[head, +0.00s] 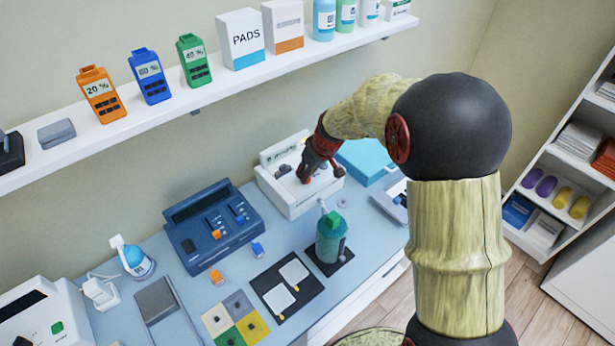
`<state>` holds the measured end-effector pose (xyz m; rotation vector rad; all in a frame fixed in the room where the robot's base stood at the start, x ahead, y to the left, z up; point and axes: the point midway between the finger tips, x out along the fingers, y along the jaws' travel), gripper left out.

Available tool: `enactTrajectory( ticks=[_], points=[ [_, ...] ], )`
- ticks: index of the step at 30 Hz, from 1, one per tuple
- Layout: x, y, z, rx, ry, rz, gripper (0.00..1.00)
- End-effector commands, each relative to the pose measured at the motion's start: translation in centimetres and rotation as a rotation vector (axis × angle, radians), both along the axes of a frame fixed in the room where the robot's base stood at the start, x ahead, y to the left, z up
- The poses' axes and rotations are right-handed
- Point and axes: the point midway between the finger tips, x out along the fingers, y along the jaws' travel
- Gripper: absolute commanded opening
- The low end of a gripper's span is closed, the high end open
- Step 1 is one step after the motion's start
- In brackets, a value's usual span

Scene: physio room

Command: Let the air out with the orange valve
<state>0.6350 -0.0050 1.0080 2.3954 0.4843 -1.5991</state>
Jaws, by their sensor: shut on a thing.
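My gripper (304,178) is low over a white device (304,202) at the back of the blue-grey table. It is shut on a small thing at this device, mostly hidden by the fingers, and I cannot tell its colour. No orange valve can be made out at the white device. An orange knob (216,234) shows on the front of a dark blue console (187,222) to the left. A small orange block-like part (216,277) sits on the table in front of that console, apart from my gripper.
A teal bottle (331,240) stands on a black pad in front of the white device. A light-blue box (362,162) is behind right. A black mat (287,287) with white pads lies in front. A wall shelf (165,112) with several packs runs above.

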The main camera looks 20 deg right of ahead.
Motion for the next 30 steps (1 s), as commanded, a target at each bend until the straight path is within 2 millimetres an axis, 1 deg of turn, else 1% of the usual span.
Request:
enactTrajectory(
  ticks=[14, 15, 17, 26, 30],
  points=[
    [0.1, 0.0, 0.2, -0.001, -0.002, 0.009, 0.0],
    [0.1, 0.0, 0.2, -0.001, -0.002, 0.009, 0.22],
    [0.1, 0.0, 0.1, -0.001, -0.002, 0.009, 0.26],
    [0.0, 0.0, 0.1, 0.0, 0.0, 0.009, 0.26],
    [-0.3, -0.2, 1.2, 0.0, -0.002, 0.008, 0.26]
  ],
)
